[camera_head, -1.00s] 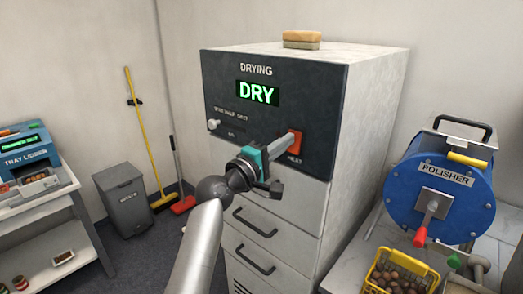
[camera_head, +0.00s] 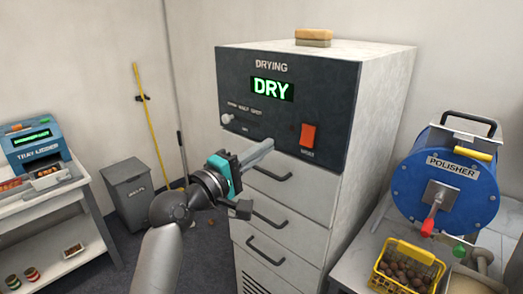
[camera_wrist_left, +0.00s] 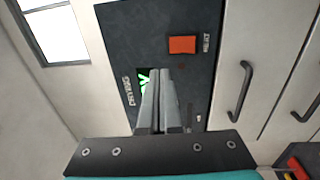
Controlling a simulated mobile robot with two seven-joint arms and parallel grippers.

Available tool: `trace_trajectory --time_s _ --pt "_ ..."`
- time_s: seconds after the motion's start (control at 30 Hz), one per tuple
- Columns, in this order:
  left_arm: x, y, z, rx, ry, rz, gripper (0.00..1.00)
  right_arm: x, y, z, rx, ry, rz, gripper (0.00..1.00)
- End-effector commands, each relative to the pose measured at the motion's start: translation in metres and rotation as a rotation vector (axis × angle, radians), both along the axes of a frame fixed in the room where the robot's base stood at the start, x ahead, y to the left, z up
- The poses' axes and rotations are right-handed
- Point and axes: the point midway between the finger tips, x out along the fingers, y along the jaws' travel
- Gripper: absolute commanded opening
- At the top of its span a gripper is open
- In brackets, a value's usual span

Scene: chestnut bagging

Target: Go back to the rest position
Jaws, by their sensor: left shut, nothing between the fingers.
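My left gripper (camera_head: 262,148) is shut and empty in front of the drying cabinet, near the lower edge of its dark panel. Its closed fingers also show in the left wrist view (camera_wrist_left: 160,88), pointing at the panel. The drying cabinet (camera_head: 390,130) has a dark panel (camera_head: 290,95) with a lit green DRY display (camera_head: 272,89). An orange-red switch (camera_head: 308,135) sits at the panel's right, apart from the fingers; it also shows in the wrist view (camera_wrist_left: 183,44). My right gripper is not in view.
A blue polisher (camera_head: 445,190) stands on the bench at right, with a yellow basket (camera_head: 408,252) of chestnuts before it. A grey bin (camera_head: 130,195) and yellow broom (camera_head: 148,120) stand at left, beside a white table (camera_head: 60,200) with a blue tray machine. A sponge (camera_head: 313,37) lies on the cabinet.

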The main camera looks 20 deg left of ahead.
Motion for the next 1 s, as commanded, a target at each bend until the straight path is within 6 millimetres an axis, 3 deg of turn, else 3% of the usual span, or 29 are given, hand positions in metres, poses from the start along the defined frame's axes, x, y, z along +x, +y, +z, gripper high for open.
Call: trace_trajectory --time_s 0.5,0.63,0.77,0.9,1.0 --pt "-0.002 0.001 0.0 0.001 0.001 0.0 0.0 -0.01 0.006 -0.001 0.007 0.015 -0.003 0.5" --pt "0.002 0.002 -0.018 0.017 0.026 0.012 0.0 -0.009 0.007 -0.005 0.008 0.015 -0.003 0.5" --pt "0.014 0.006 -0.085 0.088 0.113 0.048 0.0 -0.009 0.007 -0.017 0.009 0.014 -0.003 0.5" --pt "0.02 0.009 -0.192 0.228 0.25 0.084 0.0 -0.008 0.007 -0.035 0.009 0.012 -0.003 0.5" --pt "0.013 0.01 -0.27 0.343 0.347 0.09 0.0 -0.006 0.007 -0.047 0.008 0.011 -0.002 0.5"
